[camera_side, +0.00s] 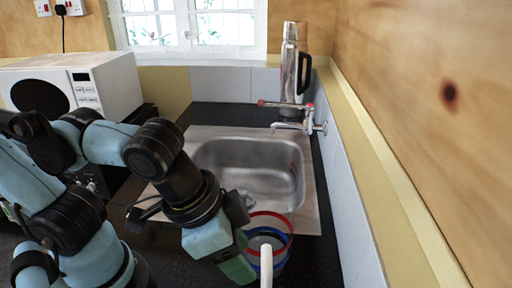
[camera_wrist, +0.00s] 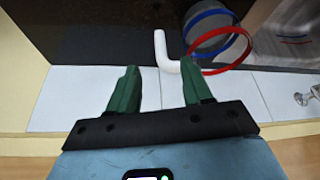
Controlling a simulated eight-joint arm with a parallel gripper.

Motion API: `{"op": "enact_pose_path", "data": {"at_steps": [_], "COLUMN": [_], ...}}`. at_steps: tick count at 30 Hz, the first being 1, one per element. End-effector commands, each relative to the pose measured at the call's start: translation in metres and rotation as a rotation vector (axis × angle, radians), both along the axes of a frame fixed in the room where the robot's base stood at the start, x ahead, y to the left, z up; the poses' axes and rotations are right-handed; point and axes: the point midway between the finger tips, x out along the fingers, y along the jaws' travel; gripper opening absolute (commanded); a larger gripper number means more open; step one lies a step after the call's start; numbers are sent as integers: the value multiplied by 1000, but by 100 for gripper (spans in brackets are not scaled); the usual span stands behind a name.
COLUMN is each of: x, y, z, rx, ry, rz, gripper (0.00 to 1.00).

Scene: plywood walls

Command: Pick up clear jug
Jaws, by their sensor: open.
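The clear jug (camera_side: 268,236) has a red rim, a blue band and a white handle. It stands on the dark counter at the near edge of the sink in the side view. In the wrist view the jug (camera_wrist: 213,40) is at the upper right, with its white handle (camera_wrist: 160,50) pointing left. My gripper (camera_wrist: 160,66) is open and empty, its green fingers on either side of the handle's base in the picture. The right fingertip overlaps the red rim's edge; I cannot tell whether it touches. In the side view my gripper (camera_side: 240,268) is just left of the jug, fingertips partly hidden.
A steel sink (camera_side: 215,150) lies behind the jug, with a tap (camera_side: 300,118) at its right. A steel flask (camera_side: 292,65) stands at the back. A white microwave (camera_side: 100,80) is at the left. The tiled wall (camera_side: 350,215) is close on the jug's right.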

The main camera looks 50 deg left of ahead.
Motion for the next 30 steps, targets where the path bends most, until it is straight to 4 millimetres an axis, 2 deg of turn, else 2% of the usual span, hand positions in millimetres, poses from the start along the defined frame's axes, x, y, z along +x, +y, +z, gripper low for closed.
{"op": "enact_pose_path", "data": {"at_steps": [12, 23, 30], "x": [14, 18, 25], "y": [-7, -9, -13], "z": [-37, -49, -66], "rx": [-1, -1, 0], "ry": [-1, -1, -1], "rz": [1, 1, 0], "gripper": [50, 50, 50]}}
